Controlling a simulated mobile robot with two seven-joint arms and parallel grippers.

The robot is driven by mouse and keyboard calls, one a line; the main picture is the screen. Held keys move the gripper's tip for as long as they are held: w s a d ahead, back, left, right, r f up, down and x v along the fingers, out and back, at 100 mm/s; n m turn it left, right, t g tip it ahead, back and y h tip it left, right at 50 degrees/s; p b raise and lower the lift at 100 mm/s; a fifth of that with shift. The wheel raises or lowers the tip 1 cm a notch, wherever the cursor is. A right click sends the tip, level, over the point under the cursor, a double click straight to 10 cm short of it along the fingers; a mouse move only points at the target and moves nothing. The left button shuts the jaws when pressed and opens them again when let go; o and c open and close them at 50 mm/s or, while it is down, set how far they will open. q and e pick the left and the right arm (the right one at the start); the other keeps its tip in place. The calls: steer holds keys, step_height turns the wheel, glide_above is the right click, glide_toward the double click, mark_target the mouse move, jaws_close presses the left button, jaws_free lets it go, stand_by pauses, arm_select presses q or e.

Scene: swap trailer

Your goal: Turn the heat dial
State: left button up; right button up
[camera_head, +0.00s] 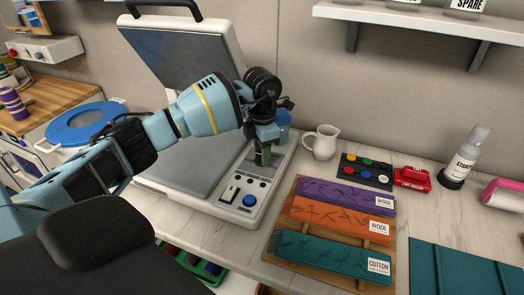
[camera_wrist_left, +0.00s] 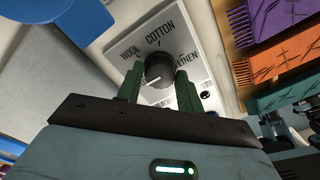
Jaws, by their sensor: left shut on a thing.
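The heat dial is a round black knob (camera_wrist_left: 160,67) on the white control panel of the heat press, with the words WOOL, COTTON and LINEN printed around it. A pale mark shows on the knob's near side; I cannot tell clearly which word it points to. My left gripper (camera_wrist_left: 159,88) has its two green fingers on either side of the knob and is shut on it. In the head view the left gripper (camera_head: 264,156) points down at the panel, and its fingers and wrist hide the dial. My right gripper is not in view.
The press (camera_head: 185,160) stands with its lid raised. A blue button (camera_head: 249,200) and a switch are on the panel near the gripper. To the right are a board of purple, orange and teal cloths (camera_head: 330,222), a white jug (camera_head: 321,142) and a bottle (camera_head: 465,155).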

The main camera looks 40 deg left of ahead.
arm_select(q)
steer(key=m, duration=0.5)
steer(key=shift+m, duration=0.4)
steer(key=m, duration=0.6)
steer(key=shift+b, duration=0.4)
steer(key=o, duration=1)
